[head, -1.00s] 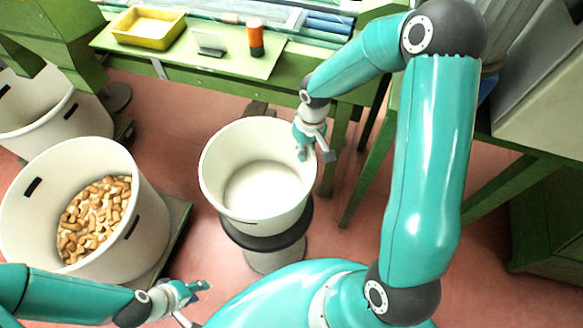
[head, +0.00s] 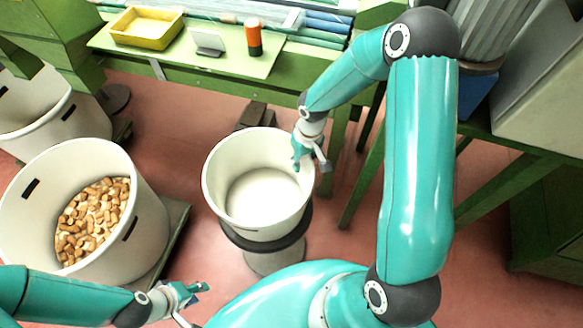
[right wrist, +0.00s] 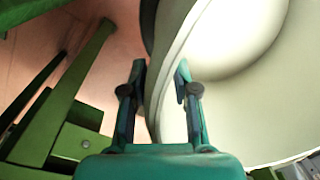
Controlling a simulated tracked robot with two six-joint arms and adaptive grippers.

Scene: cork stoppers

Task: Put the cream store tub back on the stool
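The cream store tub (head: 232,211), empty inside, stands upright on the round dark-topped stool (head: 281,242) in the middle of the head view. The tub hides most of the stool's top. My right gripper (head: 311,166) is at the tub's right rim, one finger inside and one outside. In the right wrist view, its spread fingers (right wrist: 160,75) straddle the tub wall (right wrist: 174,98), with visible space between them. My left gripper (head: 190,298) is at the lower left, away from the tub; its finger opening is too small to tell.
A large white bin (head: 146,222) with many cork stoppers (head: 93,218) stands on the left, another bin (head: 70,123) behind it. A green bench (head: 225,78) at the back holds a yellow tray (head: 147,44) and an orange-and-black cylinder (head: 253,40). Green table legs stand right of the tub.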

